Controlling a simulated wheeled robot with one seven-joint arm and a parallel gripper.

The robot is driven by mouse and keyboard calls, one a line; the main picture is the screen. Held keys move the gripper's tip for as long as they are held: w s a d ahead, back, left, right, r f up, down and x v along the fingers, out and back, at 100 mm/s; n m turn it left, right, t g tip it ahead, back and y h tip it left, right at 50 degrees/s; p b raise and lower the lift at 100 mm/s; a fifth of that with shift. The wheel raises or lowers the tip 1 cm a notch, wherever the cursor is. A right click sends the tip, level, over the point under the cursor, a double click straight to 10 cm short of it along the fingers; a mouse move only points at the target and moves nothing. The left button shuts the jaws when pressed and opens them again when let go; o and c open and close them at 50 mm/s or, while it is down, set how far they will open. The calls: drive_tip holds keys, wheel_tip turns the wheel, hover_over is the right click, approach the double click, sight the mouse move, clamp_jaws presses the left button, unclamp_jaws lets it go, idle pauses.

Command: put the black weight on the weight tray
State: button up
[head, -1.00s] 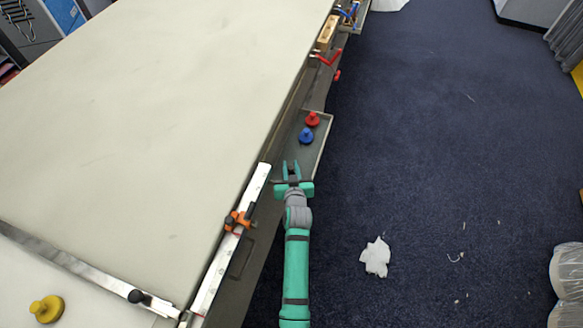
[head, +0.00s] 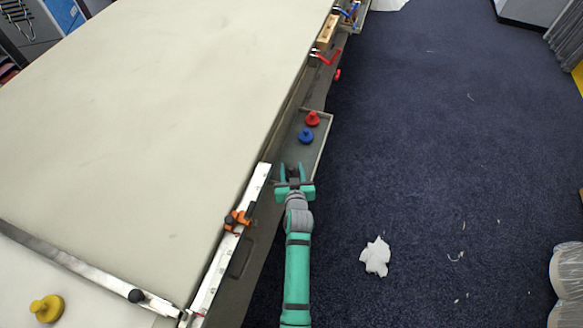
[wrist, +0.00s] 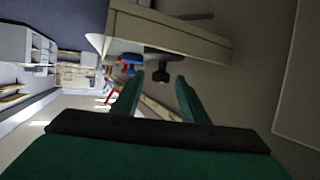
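The black weight (wrist: 160,74) shows in the wrist view just beyond and between my fingertips, its knob pointing down in that picture. Its disc appears to rest on the weight tray (wrist: 170,35). My gripper (head: 294,167) is over the near end of the tray (head: 322,150) in the head view, at the table's right edge. Its fingers are spread, with gaps beside the weight in the wrist view. In the head view I cannot make out the black weight clearly. The blue weight (head: 306,134) and the red weight (head: 312,118) stand farther up the tray.
A yellow weight (head: 46,308) is on the cloth table (head: 150,120) at lower left. A metal rail with an orange clamp (head: 238,220) runs along the edge left of my arm. A wooden block (head: 327,32) is farther up. White paper (head: 376,257) lies on the floor.

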drive_tip(key=s+d+r+h, duration=0.1)
drive_tip(key=s+r, duration=0.1)
drive_tip(key=s, duration=1.3)
drive_tip(key=s+d+r, duration=0.1)
drive_tip(key=s+r, duration=0.1)
drive_tip(key=s, duration=1.4)
drive_tip(key=s+a+r, duration=0.1)
drive_tip(key=s+r, duration=0.4)
drive_tip(key=s, duration=0.2)
drive_tip(key=s+a+r+m+t, duration=0.1)
drive_tip(key=s+r, duration=0.4)
drive_tip(key=s, duration=0.3)
